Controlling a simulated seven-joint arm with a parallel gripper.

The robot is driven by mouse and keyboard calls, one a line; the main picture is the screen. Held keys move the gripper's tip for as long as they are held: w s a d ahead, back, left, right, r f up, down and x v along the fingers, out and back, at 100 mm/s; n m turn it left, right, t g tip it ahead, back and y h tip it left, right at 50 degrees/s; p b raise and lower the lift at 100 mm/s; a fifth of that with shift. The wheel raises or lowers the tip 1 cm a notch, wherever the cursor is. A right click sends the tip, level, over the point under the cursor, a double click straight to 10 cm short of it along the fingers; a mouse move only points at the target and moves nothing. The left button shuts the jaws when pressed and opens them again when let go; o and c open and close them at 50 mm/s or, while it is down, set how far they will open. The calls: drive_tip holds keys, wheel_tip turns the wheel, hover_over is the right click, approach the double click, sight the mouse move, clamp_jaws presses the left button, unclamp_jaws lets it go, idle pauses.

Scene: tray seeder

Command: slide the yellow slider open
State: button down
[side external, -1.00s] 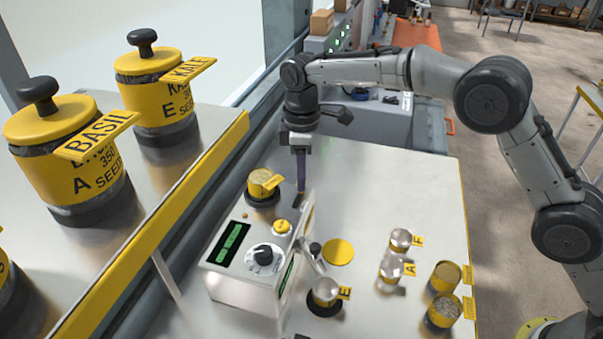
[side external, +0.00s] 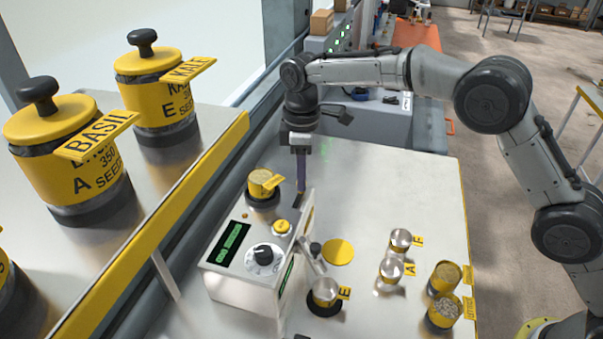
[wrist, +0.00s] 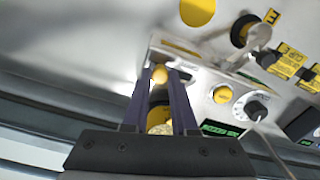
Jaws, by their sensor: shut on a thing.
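The grey-white seeder box (side external: 238,283) stands on the bench, with a green display, a dial and a yellow button on top. My gripper (side external: 299,200) points down at the back end of the box. In the wrist view my gripper (wrist: 159,78) has its two purple fingers closed on the small yellow slider (wrist: 159,74), beside a dark slot at the box's edge. The slider is hidden by the fingers in the side view.
A yellow-topped jar (side external: 262,183) stands close left of my gripper. Several cups and jars stand at the right. The back right of the bench is clear.

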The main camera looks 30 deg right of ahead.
sight(296, 205)
idle(0.3)
drive_tip(key=shift+s+a, duration=1.4)
drive_tip(key=shift+a, duration=0.05)
drive_tip(key=c, duration=0.7)
unclamp_jaws()
wheel_tip(296, 205, up, 14)
